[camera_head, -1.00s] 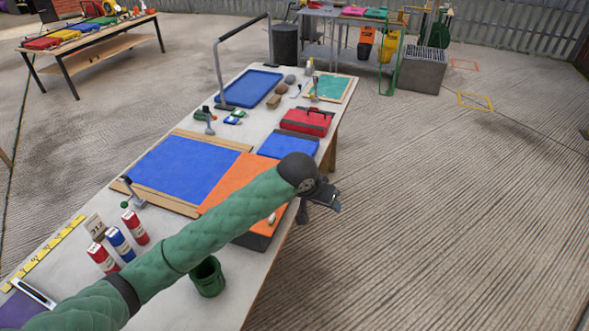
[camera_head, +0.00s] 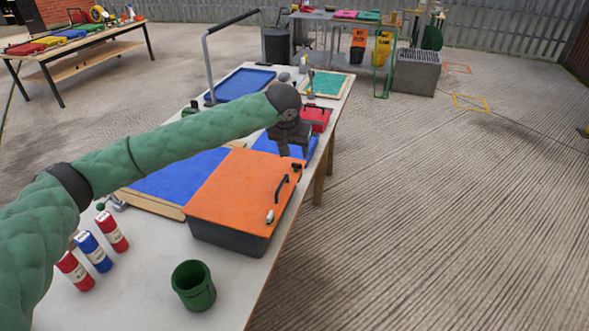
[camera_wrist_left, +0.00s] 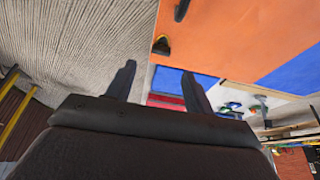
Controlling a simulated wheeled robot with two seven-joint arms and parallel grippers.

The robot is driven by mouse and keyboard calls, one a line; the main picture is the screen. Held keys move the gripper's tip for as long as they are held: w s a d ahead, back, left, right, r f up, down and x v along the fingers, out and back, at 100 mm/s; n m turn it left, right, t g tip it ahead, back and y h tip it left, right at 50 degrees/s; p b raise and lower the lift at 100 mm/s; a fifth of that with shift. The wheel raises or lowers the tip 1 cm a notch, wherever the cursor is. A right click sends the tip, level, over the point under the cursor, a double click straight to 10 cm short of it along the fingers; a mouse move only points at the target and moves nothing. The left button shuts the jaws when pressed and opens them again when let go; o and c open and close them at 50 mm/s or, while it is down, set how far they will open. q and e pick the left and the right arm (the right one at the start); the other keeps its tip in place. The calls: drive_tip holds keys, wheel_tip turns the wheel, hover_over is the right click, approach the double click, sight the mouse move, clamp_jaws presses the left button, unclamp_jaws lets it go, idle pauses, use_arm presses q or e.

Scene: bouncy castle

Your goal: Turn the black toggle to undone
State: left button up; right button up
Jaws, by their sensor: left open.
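A box with an orange lid (camera_head: 236,190) and dark grey sides stands at the table's right edge. A small black toggle (camera_head: 296,166) sits on the lid's right edge near its far corner; it also shows in the wrist view (camera_wrist_left: 161,46). A black handle (camera_head: 282,187) and a silver toggle (camera_head: 270,216) sit nearer along the same edge. My left gripper (camera_head: 294,151) is open and empty, just beyond the black toggle. In the wrist view its fingers (camera_wrist_left: 158,72) are apart, with the black toggle ahead of them and not between them. My right gripper is not in view.
Blue panels (camera_head: 180,178) lie left of and behind the box. A red case (camera_head: 317,117) stands beyond my gripper. A green cup (camera_head: 194,286) and red and blue cans (camera_head: 94,252) stand at the near end. The concrete floor right of the table is clear.

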sight(297, 164)
use_arm(q)
drive_tip(key=shift+w+f, duration=0.3)
drive_tip(key=shift+f, duration=0.1)
drive_tip(key=p+x, duration=0.1)
drive_tip(key=x, duration=0.4)
drive_tip(key=shift+w+f+p, duration=0.15)
drive_tip(key=shift+f+p, duration=0.15)
drive_tip(key=shift+w+d+f, duration=0.1)
drive_tip(key=shift+w+f, duration=0.05)
drive_tip(key=shift+f, duration=0.4)
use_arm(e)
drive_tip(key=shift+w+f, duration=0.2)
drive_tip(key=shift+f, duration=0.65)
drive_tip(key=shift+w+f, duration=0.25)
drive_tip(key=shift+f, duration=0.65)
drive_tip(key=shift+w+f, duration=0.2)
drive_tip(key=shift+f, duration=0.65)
use_arm(q)
drive_tip(key=c, duration=1)
